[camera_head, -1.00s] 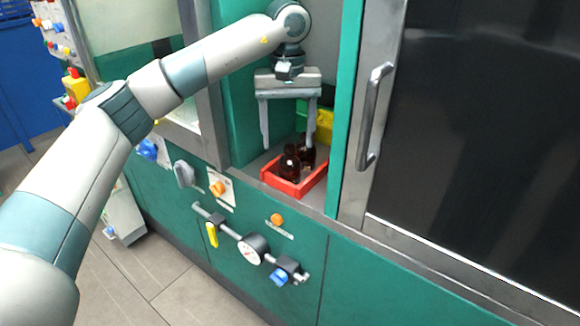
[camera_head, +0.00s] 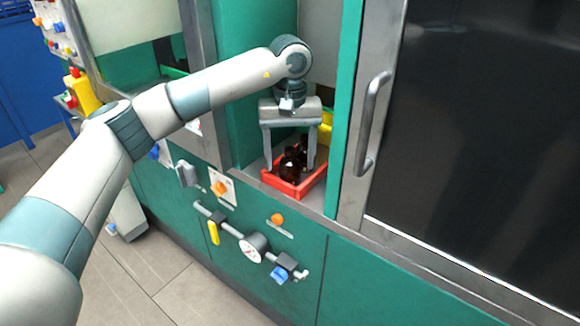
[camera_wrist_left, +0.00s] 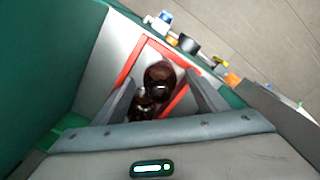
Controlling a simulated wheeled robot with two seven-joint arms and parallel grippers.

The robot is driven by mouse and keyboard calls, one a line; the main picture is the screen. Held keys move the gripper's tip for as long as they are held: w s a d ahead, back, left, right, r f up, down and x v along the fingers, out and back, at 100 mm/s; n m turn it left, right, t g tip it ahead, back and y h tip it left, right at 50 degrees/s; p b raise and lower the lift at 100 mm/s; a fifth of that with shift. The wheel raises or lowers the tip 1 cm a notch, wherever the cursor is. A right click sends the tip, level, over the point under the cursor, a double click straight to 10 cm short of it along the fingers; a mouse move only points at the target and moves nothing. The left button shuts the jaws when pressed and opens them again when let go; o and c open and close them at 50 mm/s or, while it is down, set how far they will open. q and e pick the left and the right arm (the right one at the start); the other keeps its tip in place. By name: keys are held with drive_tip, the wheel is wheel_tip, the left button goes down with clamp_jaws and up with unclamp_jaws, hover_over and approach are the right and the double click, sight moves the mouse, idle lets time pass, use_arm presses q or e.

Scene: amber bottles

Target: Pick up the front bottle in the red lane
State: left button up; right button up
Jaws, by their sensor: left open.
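The red lane (camera_head: 290,190) is a shallow red tray on the floor of a green-walled recess; its red rim also shows in the left wrist view (camera_wrist_left: 127,66). Two dark amber bottles stand in it, one behind the other. The front bottle (camera_head: 289,170) is the nearer one; in the left wrist view its dark top (camera_wrist_left: 159,76) shows beyond the rear bottle (camera_wrist_left: 143,106). My left gripper (camera_head: 290,168) is open and points down, its fingers on either side of the bottles. In the left wrist view the fingers (camera_wrist_left: 165,95) stand apart from the front bottle.
A yellow lane (camera_head: 326,128) lies behind the red one, partly hidden. A green post and a steel door handle (camera_head: 371,122) stand close on the right. Knobs and a gauge (camera_head: 254,247) are on the panel below the recess.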

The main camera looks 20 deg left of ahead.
idle(0.4)
use_arm(q)
drive_tip(key=c, duration=1.2)
